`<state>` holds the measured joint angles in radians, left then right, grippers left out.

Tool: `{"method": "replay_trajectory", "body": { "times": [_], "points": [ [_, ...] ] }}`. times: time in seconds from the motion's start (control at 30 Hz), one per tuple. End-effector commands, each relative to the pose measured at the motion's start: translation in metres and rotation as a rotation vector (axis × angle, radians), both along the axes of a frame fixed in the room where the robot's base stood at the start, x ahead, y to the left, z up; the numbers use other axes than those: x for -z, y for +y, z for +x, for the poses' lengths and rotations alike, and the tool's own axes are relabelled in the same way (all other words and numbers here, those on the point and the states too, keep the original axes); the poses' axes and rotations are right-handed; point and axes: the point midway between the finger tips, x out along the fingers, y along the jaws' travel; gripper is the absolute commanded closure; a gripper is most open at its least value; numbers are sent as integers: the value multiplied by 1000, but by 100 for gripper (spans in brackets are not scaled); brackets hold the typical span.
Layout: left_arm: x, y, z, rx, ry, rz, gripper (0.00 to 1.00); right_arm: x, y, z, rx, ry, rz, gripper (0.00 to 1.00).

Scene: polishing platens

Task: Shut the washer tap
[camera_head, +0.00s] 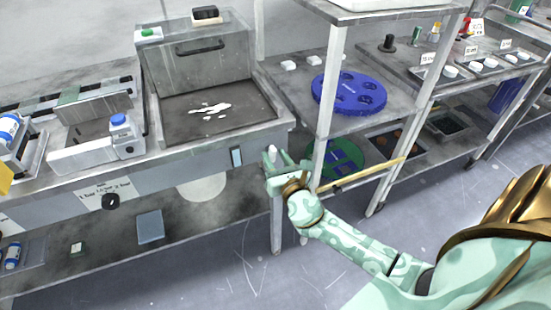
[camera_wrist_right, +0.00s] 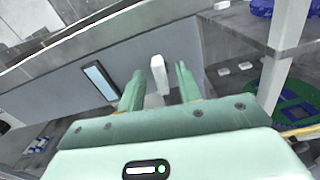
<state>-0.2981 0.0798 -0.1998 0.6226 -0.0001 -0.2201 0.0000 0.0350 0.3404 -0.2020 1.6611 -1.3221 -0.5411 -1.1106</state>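The washer is the grey metal basin (camera_head: 210,131) with its lid raised, in the middle of the head view. What looks like its tap is a small white lever (camera_head: 272,149) at the front right of the washer. In the right wrist view this white lever (camera_wrist_right: 158,72) stands roughly upright in front of the grey front panel. My right gripper (camera_head: 276,160) is at the lever, with its two fingers apart. In the right wrist view the lever shows between the open fingers (camera_wrist_right: 159,90); I see gaps on both sides of it. My left gripper is not in view.
A shelf post (camera_head: 325,120) stands close to the right of my right gripper. A blue disc with round pockets (camera_head: 349,92) lies on the shelf behind it. A light blue window strip (camera_head: 237,157) is left of the lever. A lower shelf (camera_head: 110,262) runs beneath the bench.

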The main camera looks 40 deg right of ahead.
Motion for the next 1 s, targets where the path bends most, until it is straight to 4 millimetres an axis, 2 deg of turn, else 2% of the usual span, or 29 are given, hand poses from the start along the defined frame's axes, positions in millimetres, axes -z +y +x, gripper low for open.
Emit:
{"method": "replay_trajectory", "body": {
  "times": [0.2,0.23,0.33,0.37,0.73,1.0],
  "points": [
    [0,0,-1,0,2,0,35,0,0,0,0,0,1,65],
    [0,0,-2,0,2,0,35,0,0,0,0,0,1,68],
    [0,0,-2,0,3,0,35,0,0,0,0,0,1,96],
    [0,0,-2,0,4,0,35,0,0,0,0,1,1,100],
    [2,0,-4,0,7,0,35,1,0,0,0,-6,34,100],
    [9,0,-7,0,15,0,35,3,-1,0,1,-40,181,100]
  ]
}}
